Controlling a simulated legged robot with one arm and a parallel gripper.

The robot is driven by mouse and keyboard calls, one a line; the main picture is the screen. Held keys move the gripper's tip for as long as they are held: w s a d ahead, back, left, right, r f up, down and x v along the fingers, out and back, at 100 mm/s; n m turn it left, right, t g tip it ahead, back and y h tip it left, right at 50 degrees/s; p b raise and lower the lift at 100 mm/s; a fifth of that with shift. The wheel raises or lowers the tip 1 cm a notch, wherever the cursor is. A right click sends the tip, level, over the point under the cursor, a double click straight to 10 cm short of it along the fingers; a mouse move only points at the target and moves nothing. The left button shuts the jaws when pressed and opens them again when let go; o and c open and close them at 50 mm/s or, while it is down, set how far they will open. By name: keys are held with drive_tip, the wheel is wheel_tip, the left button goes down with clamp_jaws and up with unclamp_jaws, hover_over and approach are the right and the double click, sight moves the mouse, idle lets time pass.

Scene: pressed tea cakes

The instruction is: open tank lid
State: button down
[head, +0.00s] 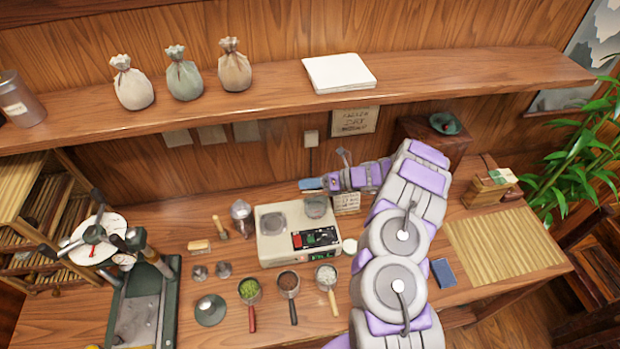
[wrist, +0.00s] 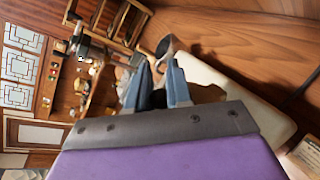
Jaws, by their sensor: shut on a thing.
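The cream steamer machine (head: 285,240) stands on the bench, with red and green buttons on its front. A small tank (head: 315,208) rises at its back right corner. My gripper (head: 311,184) is directly above the tank, reaching in from the right. In the wrist view my gripper's (wrist: 158,85) two blue-grey fingers are closed around a small dark piece (wrist: 158,99), which I take to be the tank lid's knob. The lid itself is mostly hidden by the fingers, so I cannot tell whether it is seated or raised. The machine's cream body (wrist: 205,78) shows behind the fingers.
Several handled cups, including one with green leaves (head: 249,290), are in front. A shelf (head: 300,95) with cloth bags and paper hangs above. A bamboo mat (head: 505,243) lies at right.

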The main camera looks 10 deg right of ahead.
drive_tip(key=shift+w+d+r+m+g+p, duration=0.1)
drive_tip(key=shift+w+r+m+g+p, duration=0.25)
drive_tip(key=shift+w+m+p, duration=0.45)
drive_tip(key=shift+w+f+m+g+h+p, duration=0.25)
drive_tip(key=shift+w+m+g+p, duration=0.35)
drive_tip(key=shift+m, duration=0.3)
drive_tip(key=shift+w+f+m+g+h+p, duration=0.2)
drive_tip(key=shift+w+m+g+p, duration=0.2)
drive_tip(key=shift+w+m+g, duration=0.4)
drive_tip(key=shift+s, duration=0.15)
drive_tip(key=c, duration=1.1)
unclamp_jaws()
